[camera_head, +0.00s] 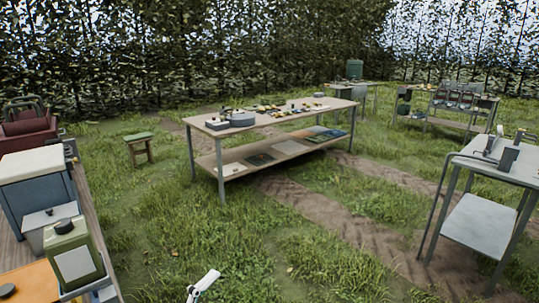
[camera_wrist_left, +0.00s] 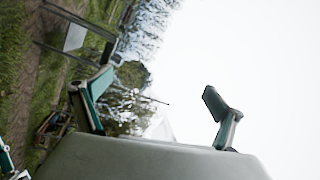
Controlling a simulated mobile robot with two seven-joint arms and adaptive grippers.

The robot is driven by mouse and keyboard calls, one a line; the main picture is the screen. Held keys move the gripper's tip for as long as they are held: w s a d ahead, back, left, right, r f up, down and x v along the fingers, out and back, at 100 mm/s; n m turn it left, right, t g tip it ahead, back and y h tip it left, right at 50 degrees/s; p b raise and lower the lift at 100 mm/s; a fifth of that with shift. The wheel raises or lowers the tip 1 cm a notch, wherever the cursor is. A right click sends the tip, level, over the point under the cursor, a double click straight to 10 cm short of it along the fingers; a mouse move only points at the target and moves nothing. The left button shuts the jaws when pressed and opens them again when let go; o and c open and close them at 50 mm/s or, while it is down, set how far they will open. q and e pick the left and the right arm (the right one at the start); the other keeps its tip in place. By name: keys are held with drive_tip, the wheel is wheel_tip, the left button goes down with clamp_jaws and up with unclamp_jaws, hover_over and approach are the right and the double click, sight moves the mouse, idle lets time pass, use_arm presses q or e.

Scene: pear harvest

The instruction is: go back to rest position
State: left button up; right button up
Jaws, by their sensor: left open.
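My left gripper (camera_wrist_left: 157,105) shows in the left wrist view with its two teal-padded fingers wide apart. Nothing is between the fingers; only pale sky and some foliage show behind them. A white piece at the bottom edge of the head view looks like part of my own arm; no gripper fingers show there. My right gripper is not seen in the head view.
A long wooden table (camera_head: 218,132) with tools on top and a lower shelf stands ahead on grass. A grey metal table (camera_head: 500,166) stands at right. Boxes and a green canister (camera_head: 72,250) line the left. Open grass lies between.

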use_arm(q)
drive_tip(key=s+a+f+n+y, duration=0.2)
drive_tip(key=a+f+n+y, duration=0.1)
drive_tip(key=f, duration=0.5)
drive_tip(key=s+a+f+n+g+y, duration=0.1)
drive_tip(key=s+a+f+n+y, duration=0.2)
drive_tip(key=f+n, duration=0.5)
drive_tip(key=shift+s+a+f+g+y, duration=0.15)
drive_tip(key=shift+s+a+g+y, duration=0.2)
drive_tip(key=shift+a+y, duration=0.5)
drive_tip(key=s+a+f+n+g, duration=0.1)
drive_tip(key=s+f+n, duration=0.1)
drive_tip(key=s+f, duration=0.2)
drive_tip(key=s+a+f+n+g+y, duration=0.1)
drive_tip(key=s+a+f+n, duration=0.1)
drive_tip(key=s+f, duration=0.2)
drive_tip(key=s+a+f+n+g+y, duration=0.1)
drive_tip(key=s+a+f+n+g, duration=0.1)
drive_tip(key=s+f, duration=0.2)
drive_tip(key=shift+a+f+n+y, duration=0.1)
drive_tip(key=shift+f+n+y, duration=0.15)
drive_tip(key=shift+n, duration=0.15)
drive_tip(key=shift+c, duration=0.4)
